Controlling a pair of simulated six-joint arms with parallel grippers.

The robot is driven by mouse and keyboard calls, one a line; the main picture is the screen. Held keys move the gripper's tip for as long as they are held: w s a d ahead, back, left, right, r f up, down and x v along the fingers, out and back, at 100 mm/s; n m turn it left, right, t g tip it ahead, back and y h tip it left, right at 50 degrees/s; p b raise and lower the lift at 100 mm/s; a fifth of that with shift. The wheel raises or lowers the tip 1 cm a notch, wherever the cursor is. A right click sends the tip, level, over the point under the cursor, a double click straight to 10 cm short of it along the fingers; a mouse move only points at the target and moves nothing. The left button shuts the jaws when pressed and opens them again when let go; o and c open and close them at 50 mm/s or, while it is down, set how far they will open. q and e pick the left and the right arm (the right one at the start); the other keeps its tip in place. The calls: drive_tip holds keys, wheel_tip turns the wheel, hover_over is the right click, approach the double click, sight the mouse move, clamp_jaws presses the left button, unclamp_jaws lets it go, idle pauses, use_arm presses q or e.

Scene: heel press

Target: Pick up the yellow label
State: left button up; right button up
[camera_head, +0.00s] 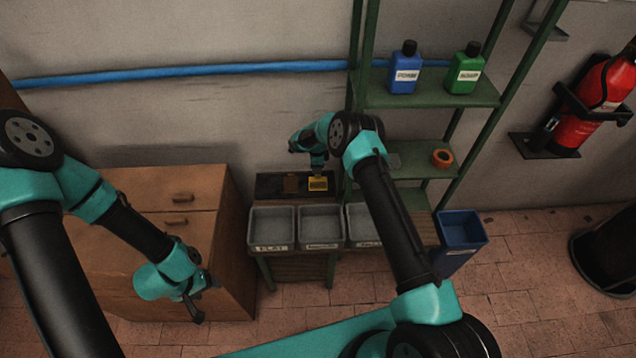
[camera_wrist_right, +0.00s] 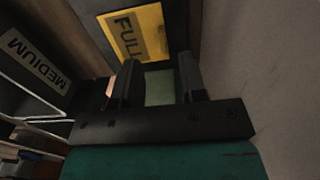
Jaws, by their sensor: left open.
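The yellow label (camera_head: 318,184), marked "FULL", lies on a dark board in the rack. It also shows in the right wrist view (camera_wrist_right: 146,30), just beyond the fingertips. My right gripper (camera_head: 318,172) is over the board, close to the label. In the right wrist view its fingers (camera_wrist_right: 158,68) are apart, and the left fingertip overlaps the label's lower edge. A pale green patch shows between the fingers; I cannot tell what it is. My left gripper (camera_head: 194,303) is open and empty, low in front of the wooden drawers, far from the label.
A brownish-orange label (camera_head: 291,184) lies left of the yellow one. Grey bins (camera_head: 271,228) stand in front of the board, one marked "MEDIUM" in the wrist view (camera_wrist_right: 38,60). A green shelf (camera_head: 430,95) with bottles rises at right. The wooden drawers (camera_head: 175,200) stand at left.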

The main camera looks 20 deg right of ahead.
sight(318, 182)
drive_tip(key=shift+w+a+f, duration=0.1)
drive_tip(key=shift+f, duration=2.35)
drive_tip(key=shift+c, duration=0.3)
clamp_jaws()
